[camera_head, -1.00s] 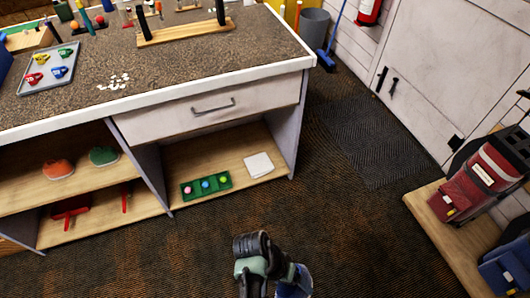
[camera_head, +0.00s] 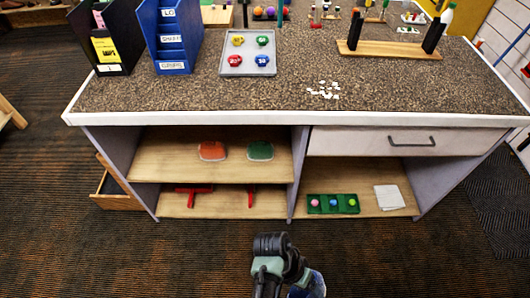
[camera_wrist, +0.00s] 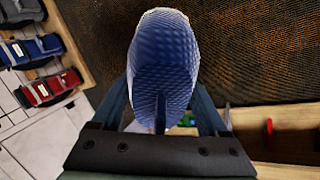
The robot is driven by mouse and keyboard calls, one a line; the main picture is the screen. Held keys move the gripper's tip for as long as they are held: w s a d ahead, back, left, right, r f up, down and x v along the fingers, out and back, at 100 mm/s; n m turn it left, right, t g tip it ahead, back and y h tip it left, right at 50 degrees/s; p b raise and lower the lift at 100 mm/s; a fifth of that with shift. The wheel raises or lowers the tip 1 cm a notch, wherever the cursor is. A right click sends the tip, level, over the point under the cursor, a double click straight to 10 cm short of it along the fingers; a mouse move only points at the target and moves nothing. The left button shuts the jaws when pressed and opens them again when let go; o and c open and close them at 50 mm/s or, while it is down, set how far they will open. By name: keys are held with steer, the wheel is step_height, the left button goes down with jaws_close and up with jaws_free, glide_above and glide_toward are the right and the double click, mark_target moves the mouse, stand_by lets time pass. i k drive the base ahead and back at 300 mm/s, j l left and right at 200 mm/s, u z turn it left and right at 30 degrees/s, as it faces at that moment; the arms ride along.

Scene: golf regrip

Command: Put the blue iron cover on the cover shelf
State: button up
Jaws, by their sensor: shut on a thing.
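My gripper (camera_wrist: 162,96) is shut on the blue iron cover (camera_wrist: 165,50), which fills the middle of the wrist view between the two fingers. In the head view the blue cover (camera_head: 314,287) shows only in part at the bottom edge, beside my dark wrist. The cover shelf (camera_head: 165,165) is the upper left board under the counter. An orange cover (camera_head: 212,151) and a green cover (camera_head: 260,151) lie on it side by side. Bare board shows left of the orange cover and right of the green one. My gripper is in front of the shelf, apart from it.
The counter's front edge (camera_head: 290,119) overhangs the shelf. Red items (camera_head: 193,190) lie on the board below. The right compartment holds a green ball tray (camera_head: 333,204) and a white cloth (camera_head: 389,197). An open drawer (camera_head: 113,190) stands at the left. The carpet in front is clear.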

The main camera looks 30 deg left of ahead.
mark_target(168, 156)
steer(key=j+u, duration=0.15)
steer(key=j, duration=0.95)
steer(key=j+u, duration=0.2)
steer(key=j, duration=0.85)
steer(key=i, duration=0.05)
